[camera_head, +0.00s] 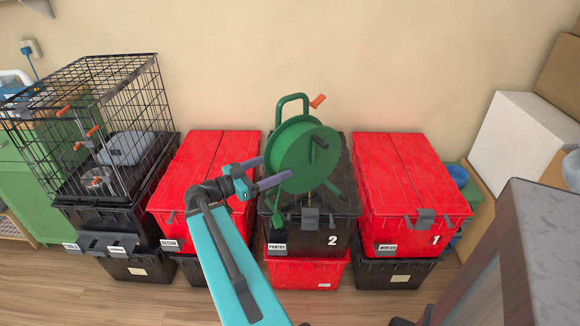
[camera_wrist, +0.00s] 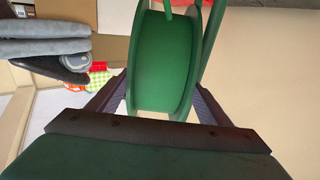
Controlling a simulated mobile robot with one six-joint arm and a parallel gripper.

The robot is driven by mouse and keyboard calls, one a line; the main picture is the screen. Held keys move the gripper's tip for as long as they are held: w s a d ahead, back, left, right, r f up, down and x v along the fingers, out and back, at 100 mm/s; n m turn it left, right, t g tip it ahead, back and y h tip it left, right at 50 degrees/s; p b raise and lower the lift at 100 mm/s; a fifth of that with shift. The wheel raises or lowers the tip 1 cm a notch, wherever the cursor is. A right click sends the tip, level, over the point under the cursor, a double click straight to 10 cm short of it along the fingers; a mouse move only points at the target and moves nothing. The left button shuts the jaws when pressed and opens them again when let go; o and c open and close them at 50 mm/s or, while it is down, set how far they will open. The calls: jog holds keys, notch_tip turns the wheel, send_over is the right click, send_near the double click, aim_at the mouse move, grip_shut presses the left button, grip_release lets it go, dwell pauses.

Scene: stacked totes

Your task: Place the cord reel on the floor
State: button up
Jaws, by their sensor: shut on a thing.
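The green cord reel (camera_head: 300,157) has a green frame handle on top and an orange grip (camera_head: 318,101). It is at the black tote marked 2 (camera_head: 333,222), over its lid; I cannot tell whether its feet still touch the lid. In the wrist view my gripper (camera_wrist: 161,88) is shut on the reel's green drum (camera_wrist: 162,62). The wooden floor (camera_head: 130,305) shows along the bottom.
Red totes (camera_head: 185,180) and (camera_head: 410,180) flank the black one, all stacked on lower totes. A wire crate (camera_head: 100,130) stands on black totes at left. A grey-topped cabinet (camera_head: 535,250) blocks the right front. Open floor lies in front at lower left.

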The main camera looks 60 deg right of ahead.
jog(key=w+a+n+t+h+p, duration=0.25)
jog(key=w+a+n+t, duration=0.5)
jog(key=w+a, duration=1.4)
jog(key=w+a+n+t+y, duration=0.1)
jog(key=w+a+n+t, duration=0.1)
jog(key=a, duration=0.8)
jog(key=w+a+n+t+y, duration=0.1)
jog(key=w+a+t, duration=0.4)
jog(key=a, duration=0.5)
jog(key=w+a+n+t+y, duration=0.1)
jog(key=w+a+n+t, duration=0.2)
jog(key=a, duration=0.7)
jog(key=w+t, duration=0.1)
jog(key=t, duration=0.1)
jog(key=shift+w+f+t+y, duration=0.2)
jog(key=shift+f+t+y, duration=0.05)
jog(key=shift+t+y, duration=0.1)
jog(key=shift+d, duration=0.15)
